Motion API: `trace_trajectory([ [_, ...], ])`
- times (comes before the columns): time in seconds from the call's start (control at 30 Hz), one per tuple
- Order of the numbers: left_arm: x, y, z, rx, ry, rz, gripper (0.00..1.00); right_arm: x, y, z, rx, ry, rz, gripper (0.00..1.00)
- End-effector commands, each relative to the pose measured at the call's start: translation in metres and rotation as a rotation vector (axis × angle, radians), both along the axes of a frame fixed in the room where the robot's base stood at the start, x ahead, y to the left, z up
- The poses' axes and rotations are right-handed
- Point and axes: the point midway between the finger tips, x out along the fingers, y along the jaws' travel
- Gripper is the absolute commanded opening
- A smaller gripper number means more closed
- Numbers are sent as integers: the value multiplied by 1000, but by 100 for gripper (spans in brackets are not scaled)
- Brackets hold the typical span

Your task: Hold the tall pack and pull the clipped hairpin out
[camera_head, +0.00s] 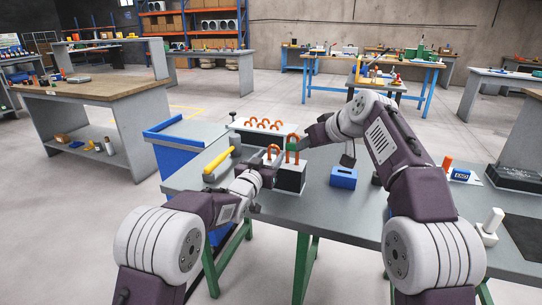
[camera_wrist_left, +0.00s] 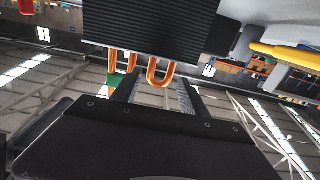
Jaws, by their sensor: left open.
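A longer pale pack (camera_head: 250,136) with several orange hairpins stands behind. A yellow-handled tool (camera_head: 217,160) lies to the left. A blue block (camera_head: 343,178) is to the right, with bench space around it. A white peg stand (camera_head: 490,227) is at the far right.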

Motion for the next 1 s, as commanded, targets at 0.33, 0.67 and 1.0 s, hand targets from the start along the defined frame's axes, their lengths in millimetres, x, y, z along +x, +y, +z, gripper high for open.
trace_trajectory([
  [0.33,38,-13,0,-1,0,0,51,0,0,0,0,0,0,36],
  [0.67,39,-13,0,0,1,0,32,0,0,0,0,0,0,36],
  [1.0,39,-13,0,0,1,0,21,0,0,0,0,0,0,36],
])
